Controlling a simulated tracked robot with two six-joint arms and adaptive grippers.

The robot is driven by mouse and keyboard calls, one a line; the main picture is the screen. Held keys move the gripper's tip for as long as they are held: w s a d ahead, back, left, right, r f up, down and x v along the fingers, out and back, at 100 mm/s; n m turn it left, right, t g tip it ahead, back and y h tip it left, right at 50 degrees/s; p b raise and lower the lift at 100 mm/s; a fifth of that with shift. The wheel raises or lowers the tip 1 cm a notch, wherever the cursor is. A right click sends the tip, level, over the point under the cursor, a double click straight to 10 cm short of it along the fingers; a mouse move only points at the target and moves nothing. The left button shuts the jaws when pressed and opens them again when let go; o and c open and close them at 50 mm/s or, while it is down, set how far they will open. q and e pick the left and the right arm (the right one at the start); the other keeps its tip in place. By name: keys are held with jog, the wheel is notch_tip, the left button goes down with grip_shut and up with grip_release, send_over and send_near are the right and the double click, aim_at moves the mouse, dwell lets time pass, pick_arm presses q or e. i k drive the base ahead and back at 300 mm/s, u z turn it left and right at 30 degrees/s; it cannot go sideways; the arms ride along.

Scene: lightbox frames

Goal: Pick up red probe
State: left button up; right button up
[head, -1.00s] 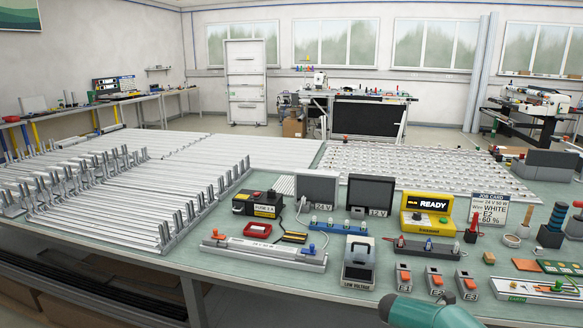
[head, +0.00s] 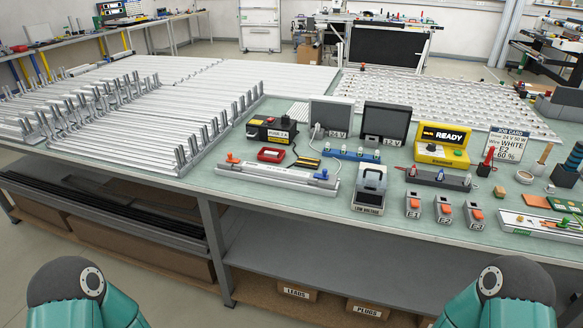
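A dark holder bar (head: 437,180) lies on the bench at the centre right, in front of the yellow READY box. A small red-tipped piece (head: 413,170) sits at its left end, with a thin red line beside it, and a pale blue tip at its right end. A red upright pointed piece (head: 487,161) stands to the right of the bar. I cannot tell for certain which of these red pieces is the probe. Both my grippers are out of view; only my teal arm links show at the bottom left and bottom right, well short of the bench.
The green bench top (head: 310,205) is crowded. A grey LOW VOLTAGE box (head: 369,205), several orange-button blocks, a yellow READY box (head: 441,153), two dark monitors and a job card (head: 507,143) surround the bar. White frame strips fill the left. A shelf (head: 330,255) lies below the bench.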

aim_at(489, 155)
jog(key=z, duration=0.55)
jog(key=k, duration=1.3)
jog(key=z, duration=1.1)
jog(key=i, duration=2.65)
jog(key=u, duration=1)
jog(key=i, duration=0.3)
jog(key=k, duration=0.9)
jog(key=u, duration=0.15)
jog(key=i, duration=0.5)
